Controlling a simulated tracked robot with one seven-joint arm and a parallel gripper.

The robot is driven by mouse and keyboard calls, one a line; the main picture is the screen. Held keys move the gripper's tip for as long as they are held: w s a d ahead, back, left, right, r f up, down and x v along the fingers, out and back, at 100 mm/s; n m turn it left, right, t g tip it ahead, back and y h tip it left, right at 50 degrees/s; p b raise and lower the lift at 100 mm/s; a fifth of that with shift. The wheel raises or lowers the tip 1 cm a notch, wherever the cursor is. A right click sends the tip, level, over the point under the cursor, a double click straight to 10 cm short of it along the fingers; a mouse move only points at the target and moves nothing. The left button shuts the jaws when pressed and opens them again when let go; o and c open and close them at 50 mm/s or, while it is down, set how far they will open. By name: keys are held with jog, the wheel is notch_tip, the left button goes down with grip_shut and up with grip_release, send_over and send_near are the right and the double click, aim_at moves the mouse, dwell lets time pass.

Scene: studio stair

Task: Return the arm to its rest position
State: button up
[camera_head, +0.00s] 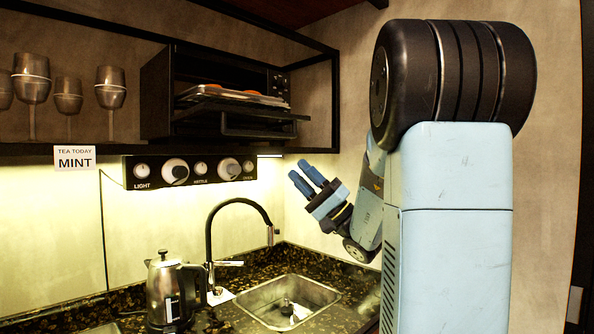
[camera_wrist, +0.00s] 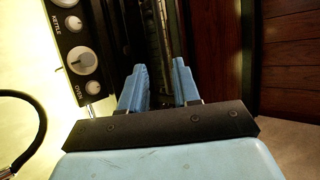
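My gripper (camera_head: 299,168) is raised above the right side of the sink, below the oven's right end and in front of the corner wall. Its two blue fingers point up and to the left. In the wrist view my gripper (camera_wrist: 160,64) has its fingers apart, with nothing held between them. My arm is bent and fills the right side of the head view, hiding part of the wall and counter.
The oven (camera_head: 210,90) has its door lowered (camera_head: 240,113), with a tray (camera_head: 228,97) showing. Glasses (camera_head: 110,90) stand on the black shelf. Below are a knob panel (camera_head: 190,171), kettle (camera_head: 170,290), curved tap (camera_head: 209,235) and sink (camera_head: 262,299) holding something unclear.

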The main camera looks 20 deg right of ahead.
dwell(0.4)
jog(key=s+a+f+g+h, duration=0.1)
jog(key=s+a+f+g, duration=0.1)
jog(key=a+g, duration=0.25)
jog(key=s+a+f+n+g+h, duration=0.1)
jog(key=s+a+f+g, duration=0.15)
jog(key=a, duration=0.35)
jog(key=s+a+f+g+h, duration=0.1)
jog(key=s+a+f+g, duration=0.15)
jog(key=a+g, duration=0.2)
jog(key=s+a+f+g+h, duration=0.35)
jog(key=s+f+h, duration=0.25)
jog(key=s+f, duration=0.2)
jog(key=s+d+f+n+t+h, duration=0.1)
jog(key=s+d+f+t+h, duration=0.3)
jog(key=d+h, duration=0.6)
jog(key=shift+s+f+n+h, duration=0.3)
jog(key=shift+s+f+h, duration=0.15)
jog(key=shift+f+h, duration=0.75)
jog(key=shift+r, duration=0.1)
